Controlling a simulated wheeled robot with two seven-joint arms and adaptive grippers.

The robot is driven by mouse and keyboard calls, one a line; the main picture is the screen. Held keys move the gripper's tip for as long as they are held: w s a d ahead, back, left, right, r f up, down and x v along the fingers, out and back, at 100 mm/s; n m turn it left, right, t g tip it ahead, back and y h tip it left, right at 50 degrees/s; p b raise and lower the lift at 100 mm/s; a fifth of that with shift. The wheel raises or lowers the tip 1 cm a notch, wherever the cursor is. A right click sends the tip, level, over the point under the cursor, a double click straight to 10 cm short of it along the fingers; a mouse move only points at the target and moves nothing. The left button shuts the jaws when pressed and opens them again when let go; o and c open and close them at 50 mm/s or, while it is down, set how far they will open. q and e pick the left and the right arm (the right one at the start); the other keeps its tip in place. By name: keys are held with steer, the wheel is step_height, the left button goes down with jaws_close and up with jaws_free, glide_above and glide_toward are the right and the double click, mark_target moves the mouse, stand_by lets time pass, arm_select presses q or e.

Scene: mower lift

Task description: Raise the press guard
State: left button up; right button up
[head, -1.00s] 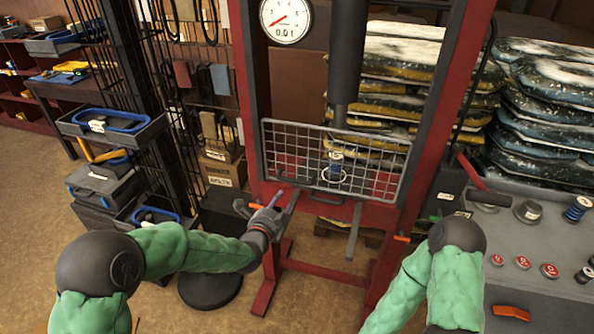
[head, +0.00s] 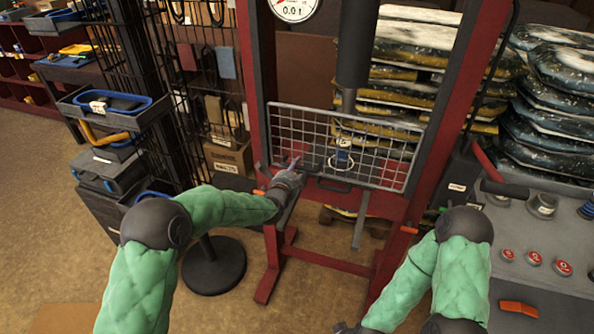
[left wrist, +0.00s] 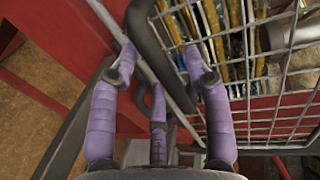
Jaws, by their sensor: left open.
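The press guard (head: 372,184) is a grey wire-mesh panel across the front of the red press (head: 432,130). It is down, around the lower end of the ram (head: 352,62). A dark handle (head: 334,187) sits at its lower edge. My left gripper (head: 298,164) is open at the guard's lower left, just left of the handle. In the left wrist view, the purple fingers (left wrist: 160,68) are spread near the guard's frame and mesh (left wrist: 268,70), with a dark curved bar between them. I cannot tell whether they touch. My right gripper (head: 346,327) is mostly cut off at the bottom edge.
A dark stand with a round base (head: 213,264) is left of the press. Racks and bins (head: 112,120) stand further left. A grey bench with red buttons (head: 535,259) is at right. Stacked sacks (head: 565,95) lie behind. The floor at front left is mostly clear.

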arm_select(q)
steer(key=shift+w+d, duration=0.1)
steer(key=shift+w, duration=0.2)
jaws_close()
step_height(320, 180, up, 21)
steer(key=p, duration=1.2)
steer(key=shift+w, duration=0.1)
jaws_free()
steer(key=shift+f, duration=0.15)
